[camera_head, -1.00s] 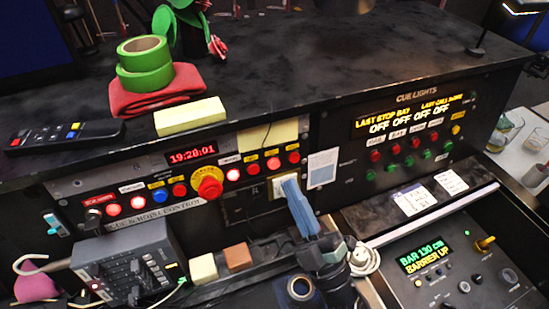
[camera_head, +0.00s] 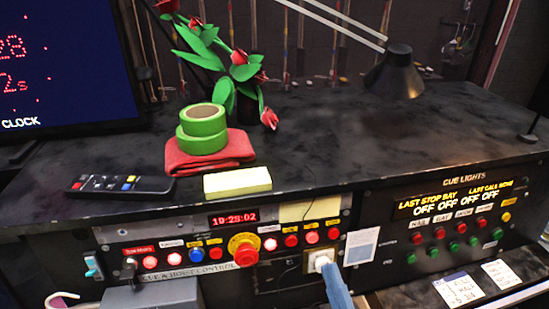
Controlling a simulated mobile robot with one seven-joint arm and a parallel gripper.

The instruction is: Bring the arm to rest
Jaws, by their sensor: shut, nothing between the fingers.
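My gripper (camera_head: 329,272) shows at the lower edge as narrow blue fingers, shut with nothing between them. Its tips are at a white button or fitting (camera_head: 321,260) on a beige plate, at the right of the cue and hoist control panel (camera_head: 188,283). I cannot tell whether they touch it. The rest of my arm is below the picture. The panel carries a big red knob on a yellow ring (camera_head: 245,251), several lit red buttons and a blue one, and a red clock display (camera_head: 233,219).
On the black desk top (camera_head: 330,130) are a remote (camera_head: 120,185), a red cloth (camera_head: 208,158) under green tape rolls (camera_head: 203,125), a yellow block (camera_head: 237,182), red flowers (camera_head: 243,70) and a lamp (camera_head: 395,75). The cue lights panel (camera_head: 455,220) is at right. A monitor (camera_head: 60,70) stands left.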

